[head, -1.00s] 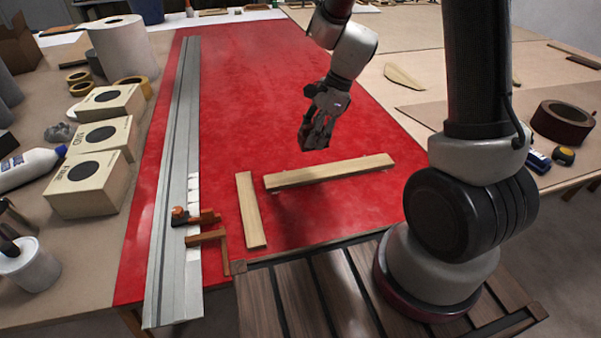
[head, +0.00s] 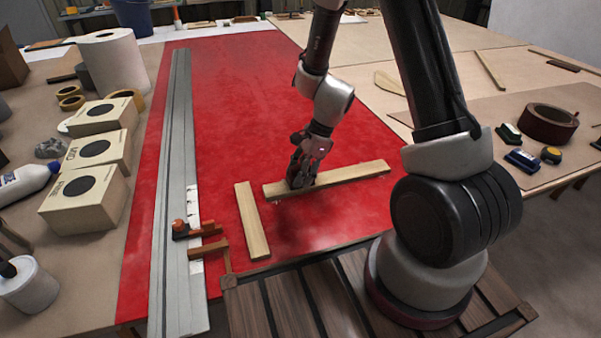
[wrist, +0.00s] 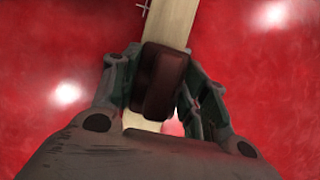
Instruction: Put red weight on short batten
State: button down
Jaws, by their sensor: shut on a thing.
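My gripper (head: 301,181) is shut on a dark red-brown block, the red weight (wrist: 159,80), which shows between the fingers in the wrist view. Two pale wooden battens lie on the red table surface. One batten (head: 350,176) runs crosswise, and my gripper is over its left part. In the wrist view this batten (wrist: 171,22) passes under the weight. I cannot tell whether the weight touches it. The other batten (head: 252,222) lies to the left, pointing away from me, and looks shorter in the head view. In the head view my fingers hide the weight.
A long grey metal rail (head: 178,200) lies along the left of the red surface (head: 240,100), with an orange-brown clamp (head: 195,232) near its front. Boxes (head: 85,200) stand farther left. The red surface behind the battens is clear.

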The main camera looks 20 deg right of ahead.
jog(key=shift+f, duration=0.1)
jog(key=c, duration=0.8)
grip_release()
jog(key=shift+o, duration=0.2)
jog(key=s+d+r+n+t+h, duration=0.1)
jog(key=s+d+r+n, duration=0.2)
jog(key=r, duration=0.5)
jog(key=s+d+r+n, duration=0.3)
jog(key=r, duration=0.6)
jog(key=s+d+r+n+t+h, duration=0.1)
jog(key=s+d+r+n, duration=0.15)
jog(key=r, duration=0.55)
jog(key=s+d+r+n+t+h, duration=0.1)
jog(key=s+d+r+n, duration=0.2)
jog(key=s+n, duration=0.1)
jog(key=s+d+r+n+t+h, duration=0.1)
jog(key=s+d+r+n, duration=0.2)
jog(key=s+n, duration=0.2)
jog(key=shift+s+d+r, duration=0.2)
jog(key=shift+s+r, duration=0.1)
jog(key=shift+s, duration=0.95)
jog(key=shift+n, duration=0.25)
